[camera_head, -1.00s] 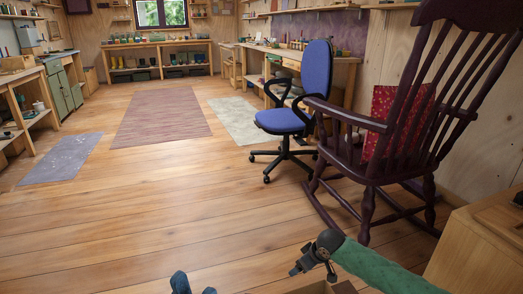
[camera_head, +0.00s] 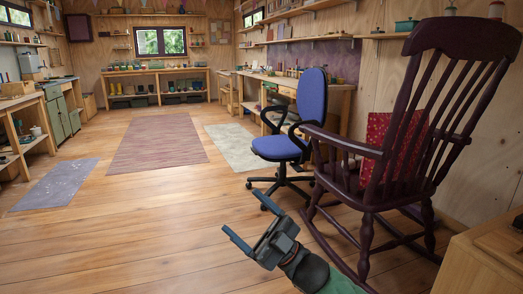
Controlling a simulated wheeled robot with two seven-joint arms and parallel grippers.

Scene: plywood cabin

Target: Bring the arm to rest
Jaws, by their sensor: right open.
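My right gripper (camera_head: 246,222) is in the lower middle of the head view, held above the bare floorboards. Its two fingers are spread apart and nothing is between them. My right arm comes in from the bottom edge in a green sleeve (camera_head: 338,284). The gripper is in front of the rocking chair in the picture and looks apart from it. My left gripper is out of the picture.
A dark rocking chair (camera_head: 367,196) with a red cushion (camera_head: 378,140) stands at the right. A blue office chair (camera_head: 299,103) stands behind it. A wooden cabinet (camera_head: 477,262) fills the lower right corner.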

